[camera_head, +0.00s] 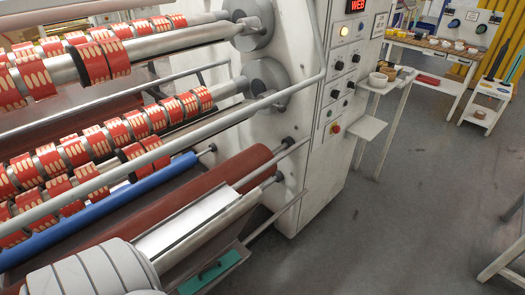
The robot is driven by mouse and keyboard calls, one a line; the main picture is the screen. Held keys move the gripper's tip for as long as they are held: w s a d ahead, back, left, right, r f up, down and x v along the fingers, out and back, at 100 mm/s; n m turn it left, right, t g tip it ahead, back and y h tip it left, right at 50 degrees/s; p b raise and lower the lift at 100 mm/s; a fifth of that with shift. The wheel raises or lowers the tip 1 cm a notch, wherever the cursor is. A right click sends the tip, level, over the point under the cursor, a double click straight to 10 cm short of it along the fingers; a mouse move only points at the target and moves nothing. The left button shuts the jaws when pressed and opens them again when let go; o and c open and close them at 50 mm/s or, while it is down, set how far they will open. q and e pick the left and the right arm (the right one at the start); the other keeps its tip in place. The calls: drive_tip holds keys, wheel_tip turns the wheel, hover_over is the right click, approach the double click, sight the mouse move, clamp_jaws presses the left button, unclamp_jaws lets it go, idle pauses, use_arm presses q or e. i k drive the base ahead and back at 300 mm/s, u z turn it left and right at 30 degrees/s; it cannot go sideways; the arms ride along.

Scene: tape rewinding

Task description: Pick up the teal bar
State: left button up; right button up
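The teal bar (228,260) is at the bottom centre of the head view, low on the front of the tape rewinding machine. It is a flat teal strip that runs diagonally, with a dark elongated part at its middle. It lies along the machine's lower front edge, below a pale flat panel and a roller. I cannot tell whether it lies loose or is fixed there.
Rollers with red tape rolls (115,131) fill the left, above a blue roller (120,210) and a brown-red roller (220,180). The control cabinet (318,165) stands behind. Small side shelves (362,127) stick out beside it. The grey floor (400,230) at right is mostly clear.

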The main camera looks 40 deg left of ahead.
sight(208, 275)
drive_tip(key=i, duration=2.5)
drive_tip(key=u, duration=4.25)
drive_tip(key=i, duration=0.5)
drive_tip(key=z, duration=0.05)
